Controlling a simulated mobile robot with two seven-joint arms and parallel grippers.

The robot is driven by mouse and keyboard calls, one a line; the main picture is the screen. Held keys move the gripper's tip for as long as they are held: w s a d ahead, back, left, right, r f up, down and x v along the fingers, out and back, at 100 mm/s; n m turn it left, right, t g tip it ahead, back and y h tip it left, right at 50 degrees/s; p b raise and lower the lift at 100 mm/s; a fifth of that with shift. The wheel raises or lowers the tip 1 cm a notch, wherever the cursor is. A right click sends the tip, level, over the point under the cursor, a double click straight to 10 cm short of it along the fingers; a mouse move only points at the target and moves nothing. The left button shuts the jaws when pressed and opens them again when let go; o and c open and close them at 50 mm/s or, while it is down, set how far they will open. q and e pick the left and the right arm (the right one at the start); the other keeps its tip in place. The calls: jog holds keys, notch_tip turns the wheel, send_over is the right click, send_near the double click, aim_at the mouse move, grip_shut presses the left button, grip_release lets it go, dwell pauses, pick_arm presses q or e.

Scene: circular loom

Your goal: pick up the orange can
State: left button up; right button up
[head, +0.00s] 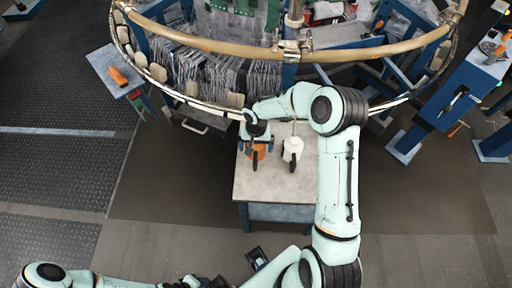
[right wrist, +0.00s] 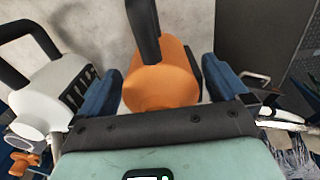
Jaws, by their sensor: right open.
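The orange can (head: 259,152) stands on the small table (head: 275,187), with its top partly hidden under my right gripper (head: 258,141) in the head view. In the right wrist view the orange can (right wrist: 163,82) with its black handle lies between the two blue fingers of my right gripper (right wrist: 160,84). The fingers are spread, one on each side of the can, with a small gap visible on the right side. My left gripper (head: 258,258) seems to be the dark part low in the head view; its jaws are unclear.
A white can (head: 292,148) with a black handle stands on the same table, right of the orange one; it also shows in the right wrist view (right wrist: 48,95). The round loom (head: 290,52) rises just behind. A side table (head: 110,68) holds an orange tool.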

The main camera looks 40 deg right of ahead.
jog(key=shift+f, duration=0.1)
jog(key=shift+c, duration=0.3)
jog(key=c, duration=1.1)
notch_tip(320, 180, up, 20)
jog(key=shift+r+p, duration=0.1)
jog(key=shift+p, duration=0.55)
